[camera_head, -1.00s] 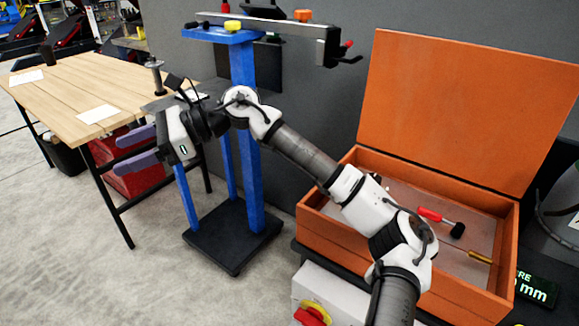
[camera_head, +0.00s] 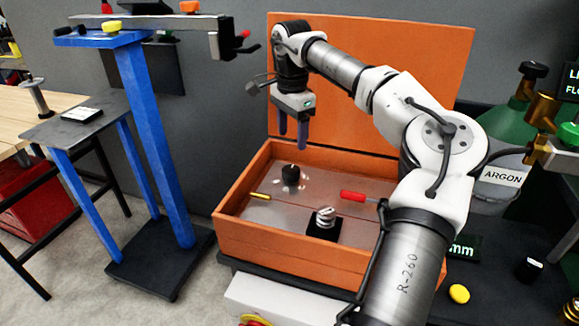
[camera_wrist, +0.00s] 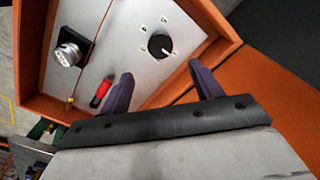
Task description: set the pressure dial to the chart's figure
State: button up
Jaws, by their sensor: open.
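A black round dial (camera_head: 291,175) stands on the grey panel inside the open orange box. In the wrist view the dial (camera_wrist: 160,45) has a white pointer mark and small letters around it, too small to read surely. I cannot tell whether it is the pressure dial. My gripper (camera_head: 293,140) hangs above the dial, fingers down, apart from it. In the wrist view my gripper (camera_wrist: 160,82) is open and empty, with the dial beyond the gap between its fingers. No chart can be made out.
A blue stand (camera_head: 150,130) is at left; a green argon cylinder (camera_head: 495,130) is at right.

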aim_at(291, 169)
notch_tip(291, 169, down, 10)
jog(key=shift+f+p, duration=0.2)
jog(key=shift+p, duration=0.15)
jog(key=c, duration=1)
